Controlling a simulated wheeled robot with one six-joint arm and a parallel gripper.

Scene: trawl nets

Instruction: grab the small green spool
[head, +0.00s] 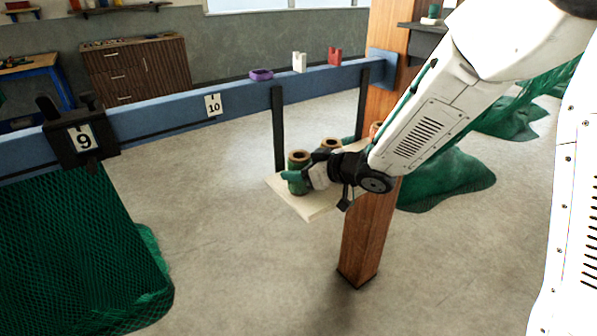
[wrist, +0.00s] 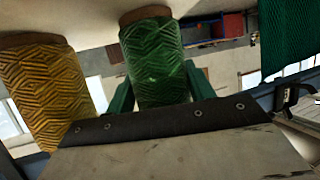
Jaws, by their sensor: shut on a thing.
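The small green spool (head: 298,160) stands upright near the left end of a hanging pale shelf board (head: 312,209) in the head view. In the wrist view the green spool (wrist: 155,62) is in the middle, with one green finger on each side of it. My gripper (head: 297,177) is shut on this spool, and it also shows in the wrist view (wrist: 158,95). The spool's lower part is partly hidden by the fingers. I cannot tell whether it still touches the board.
A yellow spool (wrist: 45,88) stands close beside the green one. An orange spool (head: 376,129) is farther along the board. Green netting (head: 75,245) hangs at left.

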